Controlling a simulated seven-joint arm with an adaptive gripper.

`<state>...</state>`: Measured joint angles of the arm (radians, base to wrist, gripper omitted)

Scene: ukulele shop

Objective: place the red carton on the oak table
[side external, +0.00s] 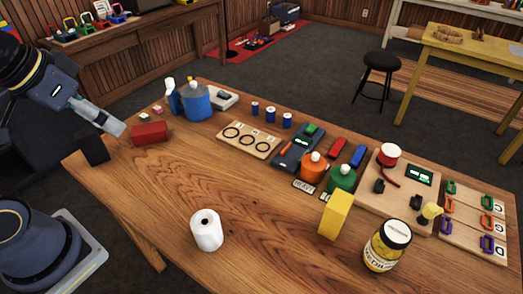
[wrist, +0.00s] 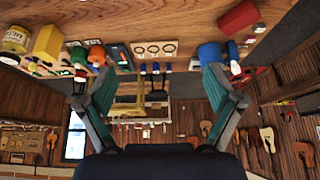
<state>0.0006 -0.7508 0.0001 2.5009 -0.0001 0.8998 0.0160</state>
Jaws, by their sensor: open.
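The red carton (side external: 149,133) lies on the oak table (side external: 165,190) near its left end. It also shows at the top right of the wrist view (wrist: 240,16), on the wooden top and outside the fingers. My gripper (side external: 106,138) is at the table's left edge, just left of the carton in the side view. In the wrist view its fingers (wrist: 147,86) are spread wide with nothing held between them. No contact between the gripper and the carton is evident.
Blue bottles (side external: 196,103) stand behind the carton. A white roll (side external: 207,230), a yellow box (side external: 336,215) and a lidded jar (side external: 387,246) stand along the front. Boards, small bottles and tools fill the back and right. The left-front tabletop is clear.

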